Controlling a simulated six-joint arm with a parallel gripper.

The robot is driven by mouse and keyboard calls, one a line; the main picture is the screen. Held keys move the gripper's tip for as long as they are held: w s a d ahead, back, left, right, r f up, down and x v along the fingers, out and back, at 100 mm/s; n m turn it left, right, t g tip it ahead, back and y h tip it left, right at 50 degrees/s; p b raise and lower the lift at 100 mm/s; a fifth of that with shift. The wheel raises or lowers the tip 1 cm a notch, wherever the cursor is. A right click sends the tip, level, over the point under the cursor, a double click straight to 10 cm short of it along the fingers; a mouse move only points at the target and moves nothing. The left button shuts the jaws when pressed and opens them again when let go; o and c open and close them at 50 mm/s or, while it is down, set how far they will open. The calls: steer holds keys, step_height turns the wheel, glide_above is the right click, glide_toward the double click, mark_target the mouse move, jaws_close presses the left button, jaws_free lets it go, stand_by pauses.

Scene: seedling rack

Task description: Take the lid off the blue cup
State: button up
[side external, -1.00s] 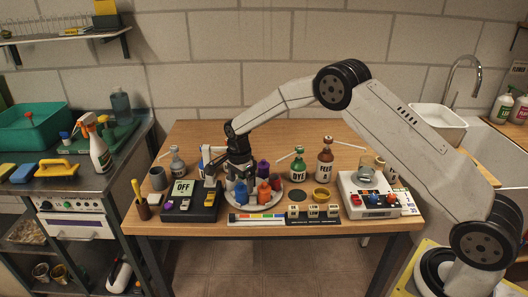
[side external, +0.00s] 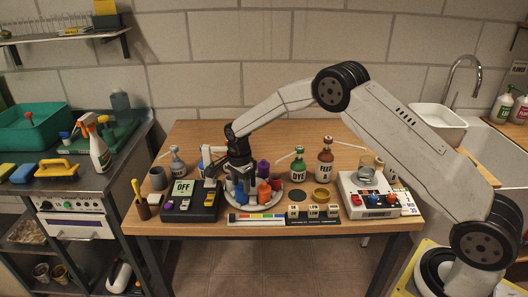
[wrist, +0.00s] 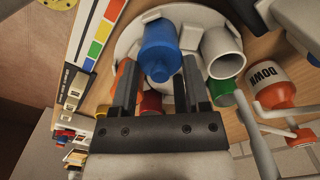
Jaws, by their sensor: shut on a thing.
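The blue cup (side external: 240,194) stands at the front left of a round pale tray (side external: 262,206). In the wrist view the blue cup (wrist: 160,42) points toward the camera, and its narrower near end lies between my fingers. My gripper (wrist: 160,68) reaches down over it with one finger on each side. It is shut on the cup's lid. The seam between lid and cup is not clear, so I cannot tell whether they are apart. In the side view my gripper (side external: 240,178) is above the tray's left part.
A white hollow cup (wrist: 225,48) is close beside the blue one. An orange cup (side external: 264,194) and a purple one (side external: 263,168) share the tray. A black box with a display (side external: 190,203) is left; green (side external: 299,163) and brown (side external: 325,160) bottles are right.

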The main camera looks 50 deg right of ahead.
mark_target(241, 183)
steer(key=shift+r, duration=0.15)
steer(key=shift+r, duration=0.5)
step_height(241, 183, up, 2)
steer(key=s+r, duration=0.4)
steer(key=r, duration=0.1)
steer(key=shift+s+r, duration=0.1)
steer(key=shift+s, duration=0.1)
steer(key=s+r, duration=0.1)
steer(key=s, duration=0.1)
steer(key=s+r, duration=0.1)
steer(key=s, duration=0.2)
steer(key=s+r, duration=0.1)
steer(key=s, duration=0.1)
steer(key=shift+s+r, duration=0.3)
steer(key=shift+s, duration=0.05)
steer(key=shift+s+r, duration=0.25)
steer(key=shift+s, duration=0.25)
steer(key=shift+s+r, duration=0.2)
steer(key=shift+s, duration=0.25)
steer(key=shift+f, duration=0.1)
steer(key=shift+c, duration=0.2)
